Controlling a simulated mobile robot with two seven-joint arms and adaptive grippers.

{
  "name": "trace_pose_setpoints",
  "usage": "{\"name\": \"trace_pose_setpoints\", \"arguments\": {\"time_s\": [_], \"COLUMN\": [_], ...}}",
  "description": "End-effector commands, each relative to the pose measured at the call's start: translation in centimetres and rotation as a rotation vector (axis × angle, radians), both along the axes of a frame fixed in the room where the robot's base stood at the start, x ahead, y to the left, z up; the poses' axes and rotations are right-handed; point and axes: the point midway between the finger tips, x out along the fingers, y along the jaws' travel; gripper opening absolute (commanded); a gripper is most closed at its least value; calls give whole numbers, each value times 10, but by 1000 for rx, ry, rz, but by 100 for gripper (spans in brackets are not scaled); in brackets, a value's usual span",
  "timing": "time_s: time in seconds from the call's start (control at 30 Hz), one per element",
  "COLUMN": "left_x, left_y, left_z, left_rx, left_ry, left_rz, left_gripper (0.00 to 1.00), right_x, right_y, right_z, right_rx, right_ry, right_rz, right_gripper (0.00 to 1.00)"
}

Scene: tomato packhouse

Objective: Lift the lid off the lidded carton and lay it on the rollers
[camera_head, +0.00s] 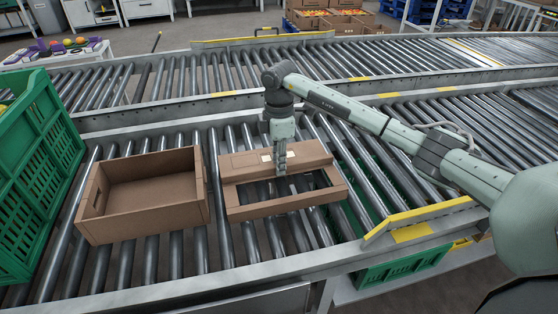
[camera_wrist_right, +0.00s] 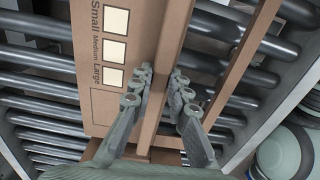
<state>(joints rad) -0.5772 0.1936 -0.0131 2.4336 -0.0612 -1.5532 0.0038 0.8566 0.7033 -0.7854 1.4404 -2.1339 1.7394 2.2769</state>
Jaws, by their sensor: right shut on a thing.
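The carton (camera_head: 197,195) is an open, empty brown box on the rollers at left of centre. Its brown lid (camera_head: 240,165) is off it, to the right, flat over the rollers; I cannot tell whether it touches them. Rollers show through the lid's opening. In the right wrist view the lid (camera_wrist_right: 120,75) shows printed size words and pale squares. My right gripper (camera_head: 281,170) points down and is shut on the lid's bar at the edge of the opening, one finger on each side in the wrist view (camera_wrist_right: 162,76). My left gripper is not in view.
The roller conveyor (camera_head: 227,235) has free rollers in front of the lid. A tall green crate (camera_head: 40,150) stands at the left edge. A yellow-edged rail (camera_head: 420,213) lies to the right. A second conveyor (camera_head: 230,68) runs behind. Another green crate (camera_head: 400,268) sits below the near rail.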

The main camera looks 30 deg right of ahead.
Motion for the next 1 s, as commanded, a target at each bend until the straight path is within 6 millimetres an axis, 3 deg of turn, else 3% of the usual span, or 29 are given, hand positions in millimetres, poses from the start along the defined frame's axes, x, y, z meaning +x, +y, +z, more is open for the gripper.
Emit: {"name": "trace_pose_setpoints", "arguments": {"time_s": [0.17,0.2,0.37,0.57,0.7,1.0], "left_x": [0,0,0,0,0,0], "left_y": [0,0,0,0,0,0], "left_z": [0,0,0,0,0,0], "left_rx": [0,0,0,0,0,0], "left_ry": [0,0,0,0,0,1], "left_rz": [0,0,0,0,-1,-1], "left_gripper": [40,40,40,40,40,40], "right_x": [0,0,0,0,0,0], "right_y": [0,0,0,0,0,0], "right_z": [0,0,0,0,0,0], "right_rx": [0,0,0,0,0,0], "right_ry": [0,0,0,0,1,1], "right_rz": [0,0,0,0,0,0], "right_gripper": [0,20,40,41,27,27]}}
